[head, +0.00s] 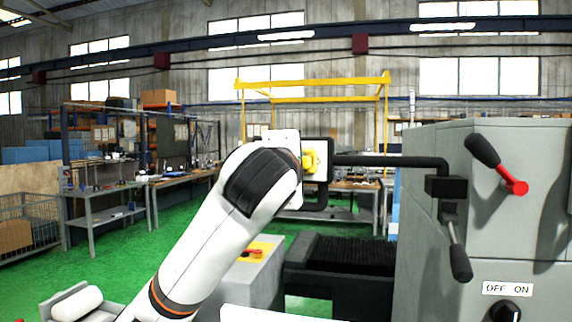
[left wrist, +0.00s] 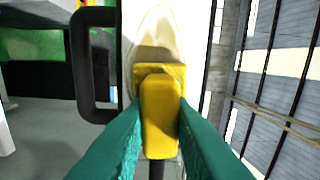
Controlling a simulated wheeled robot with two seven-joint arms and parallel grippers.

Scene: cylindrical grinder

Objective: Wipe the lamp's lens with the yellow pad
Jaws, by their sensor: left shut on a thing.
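The yellow pad (left wrist: 160,110) is clamped between the teal fingers of my left gripper (left wrist: 158,125) in the left wrist view. Its wider far end lies against or just in front of the lamp's pale lens (left wrist: 158,30), with a shadow beside it; I cannot tell if they touch. In the head view the pad (head: 309,160) shows just past my left wrist, in front of the lamp's dark housing (head: 328,160). My wrist hides the fingers and part of the lamp there. My right gripper is not in view.
A black lamp arm (head: 390,160) runs right to the grey grinder (head: 425,210), which carries levers (head: 483,150) and an OFF/ON switch (head: 505,310). A dark ribbed cover (head: 350,255) lies below the lamp. Benches and a yellow frame (head: 315,83) stand well behind.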

